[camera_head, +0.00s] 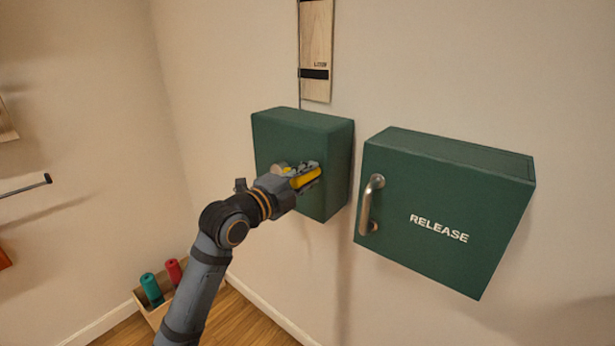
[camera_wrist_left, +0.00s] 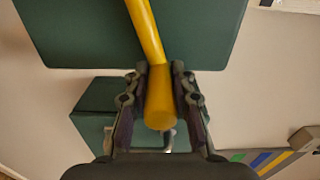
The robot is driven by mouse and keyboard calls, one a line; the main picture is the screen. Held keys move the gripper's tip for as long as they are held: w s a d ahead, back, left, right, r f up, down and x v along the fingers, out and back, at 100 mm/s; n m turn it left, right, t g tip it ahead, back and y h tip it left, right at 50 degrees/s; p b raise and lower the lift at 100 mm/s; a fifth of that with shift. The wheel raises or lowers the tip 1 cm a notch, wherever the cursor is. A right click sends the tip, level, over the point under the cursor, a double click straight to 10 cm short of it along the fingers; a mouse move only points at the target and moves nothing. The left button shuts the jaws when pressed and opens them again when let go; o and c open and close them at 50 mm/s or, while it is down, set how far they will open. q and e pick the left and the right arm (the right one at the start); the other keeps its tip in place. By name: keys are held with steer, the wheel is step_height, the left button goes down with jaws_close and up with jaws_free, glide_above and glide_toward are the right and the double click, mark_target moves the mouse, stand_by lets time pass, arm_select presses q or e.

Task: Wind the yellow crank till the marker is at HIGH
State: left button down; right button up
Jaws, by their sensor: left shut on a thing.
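The yellow crank (camera_head: 308,179) is on the front of a green box (camera_head: 300,122) on the wall. My left gripper (camera_head: 300,175) is shut on the crank's handle. In the left wrist view the yellow handle (camera_wrist_left: 160,98) sits between both fingers (camera_wrist_left: 160,90), and the yellow crank arm runs up from it over the green box (camera_wrist_left: 80,35). Above the box, a wooden board (camera_head: 316,35) carries a black marker band (camera_head: 314,74) near its lower end, just below a small label that seems to read LOW. The board's top is cut off, and no HIGH label is in view.
A second green box (camera_head: 440,205) marked RELEASE, with a metal handle (camera_head: 370,204), hangs close to the right. A wooden tray (camera_head: 150,311) with teal and red cylinders is low at left. A dark rod (camera_head: 26,186) juts in from the left edge.

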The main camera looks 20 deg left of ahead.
arm_select(q)
steer(key=c, duration=1.1)
jaws_free()
steer(key=shift+w+a+f, duration=0.1)
steer(key=shift+c, duration=0.2)
